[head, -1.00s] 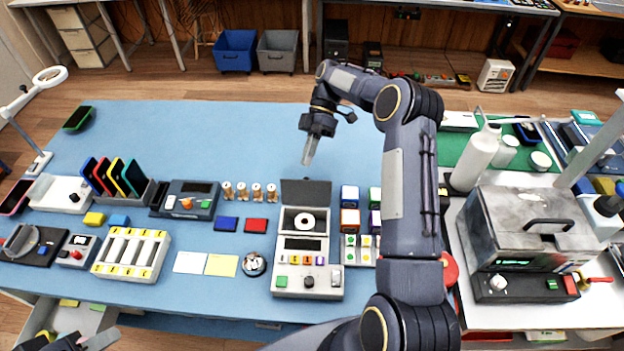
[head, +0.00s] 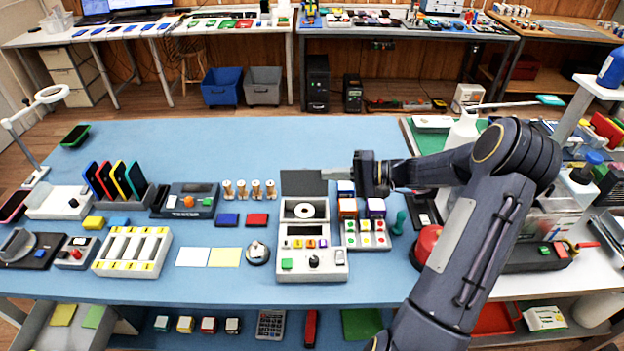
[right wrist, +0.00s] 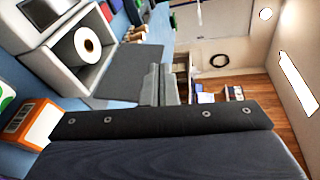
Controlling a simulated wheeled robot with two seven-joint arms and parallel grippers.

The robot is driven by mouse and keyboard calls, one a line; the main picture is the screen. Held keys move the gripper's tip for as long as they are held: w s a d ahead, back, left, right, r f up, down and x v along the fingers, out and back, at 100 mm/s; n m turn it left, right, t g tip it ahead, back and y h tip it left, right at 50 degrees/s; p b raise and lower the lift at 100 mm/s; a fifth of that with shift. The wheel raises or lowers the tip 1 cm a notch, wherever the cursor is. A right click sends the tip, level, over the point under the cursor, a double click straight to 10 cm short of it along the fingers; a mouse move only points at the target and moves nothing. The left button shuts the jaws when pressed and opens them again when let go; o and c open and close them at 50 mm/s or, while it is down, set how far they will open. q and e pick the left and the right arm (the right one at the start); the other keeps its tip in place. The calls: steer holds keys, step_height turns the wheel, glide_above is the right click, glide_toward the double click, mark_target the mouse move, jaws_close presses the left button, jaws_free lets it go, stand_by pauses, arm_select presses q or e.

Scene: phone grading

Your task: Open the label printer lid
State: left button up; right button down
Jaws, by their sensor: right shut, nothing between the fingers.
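The label printer (head: 314,262) stands on the blue table, a light grey box with a green button and a black knob on its front. Its dark lid (head: 302,183) is raised at the back, and the white label roll (head: 304,210) shows in the uncovered bay. The right wrist view also shows the lid (right wrist: 138,66) open beside the roll (right wrist: 88,45). My right gripper (head: 326,174) is shut and empty, its fingertips close to the lid's right edge; I cannot tell whether they touch. Its fingers also show in the right wrist view (right wrist: 160,86). My left gripper is out of view.
Small boxes (head: 347,208) and a tray of colored buttons (head: 366,235) stand right of the printer, under my right forearm. Blue and red pads (head: 256,220) and a bell (head: 258,252) lie to its left. The table behind the printer is clear.

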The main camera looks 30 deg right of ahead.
mark_target(314, 170)
steer(key=w+d+f+m+t+h, duration=0.1)
steer(key=d+f+m+t, duration=0.1)
steer(key=d+f+t, duration=0.3)
steer(key=w+a+g+p, duration=0.1)
steer(key=w+a+g, duration=0.1)
steer(key=w+a, duration=0.3)
steer(key=w, duration=0.3)
steer(key=shift+r+p, duration=0.15)
steer(key=shift+p, duration=0.2)
steer(key=shift+s, duration=0.1)
steer(key=n+b, duration=0.1)
steer(key=b, duration=0.2)
steer(key=s+n+b, duration=0.1)
steer(key=b, duration=0.2)
steer(key=shift+a+r+b, duration=0.15)
steer(key=shift+a+b, duration=0.15)
steer(key=shift+a, duration=0.05)
steer(key=shift+r+t+y, duration=0.25)
steer(key=shift+t+y, duration=0.05)
steer(key=shift+s+a+r, duration=0.1)
